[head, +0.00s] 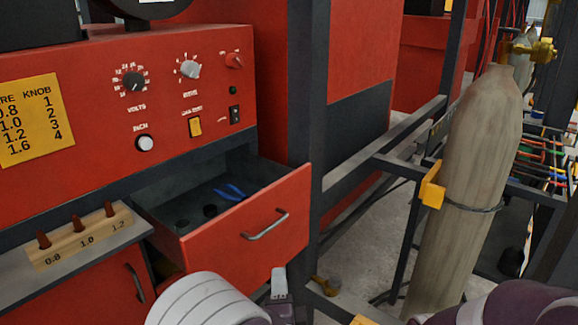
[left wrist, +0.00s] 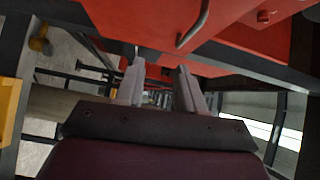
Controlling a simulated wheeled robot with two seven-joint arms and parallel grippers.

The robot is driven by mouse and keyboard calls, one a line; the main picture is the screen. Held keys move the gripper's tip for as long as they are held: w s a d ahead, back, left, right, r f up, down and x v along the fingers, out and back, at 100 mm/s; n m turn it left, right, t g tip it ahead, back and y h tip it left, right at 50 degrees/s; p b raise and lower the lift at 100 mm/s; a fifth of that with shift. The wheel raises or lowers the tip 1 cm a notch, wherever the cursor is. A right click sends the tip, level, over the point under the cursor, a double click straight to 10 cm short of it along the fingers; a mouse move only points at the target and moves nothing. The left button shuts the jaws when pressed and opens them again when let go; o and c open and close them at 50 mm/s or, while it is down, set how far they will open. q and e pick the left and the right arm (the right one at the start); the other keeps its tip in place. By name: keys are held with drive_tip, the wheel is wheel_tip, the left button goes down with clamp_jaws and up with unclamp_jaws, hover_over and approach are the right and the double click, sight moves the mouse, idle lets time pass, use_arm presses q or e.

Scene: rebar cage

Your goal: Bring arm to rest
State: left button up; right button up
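My left arm comes in at the bottom of the head view, with its gripper (head: 280,284) just below and in front of the open red drawer (head: 255,215). In the left wrist view the two pale fingers of this gripper (left wrist: 161,85) stand apart with nothing between them. The drawer's metal handle (left wrist: 194,24) shows above the fingertips there, and the gripper does not touch it. A purple part of my right arm (head: 505,305) shows at the bottom right of the head view. My right gripper is out of view.
The drawer holds blue-handled pliers (head: 230,191) and small dark round items. A wooden block (head: 80,238) with several copper-coloured tips sits on the ledge at left. A tall gas cylinder (head: 465,190) stands at right, beside a dark metal frame (head: 385,160).

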use_arm(q)
drive_tip(key=s+f+n+g+h+p, duration=0.2)
drive_tip(key=s+f+n+g+h, duration=0.1)
drive_tip(key=s+f+n+g, duration=0.65)
drive_tip(key=s+a+r+n+g+y+p, duration=0.1)
drive_tip(key=s+a+r+n+g, duration=0.2)
drive_tip(key=a, duration=0.4)
drive_tip(key=s+a+r+n+g+p, duration=0.2)
drive_tip(key=s+a+r+n+g, duration=0.1)
drive_tip(key=a, duration=0.5)
drive_tip(key=shift+s+a+r+g+y, duration=0.3)
drive_tip(key=shift+s+r+g+y, duration=0.2)
drive_tip(key=shift+s, duration=0.6)
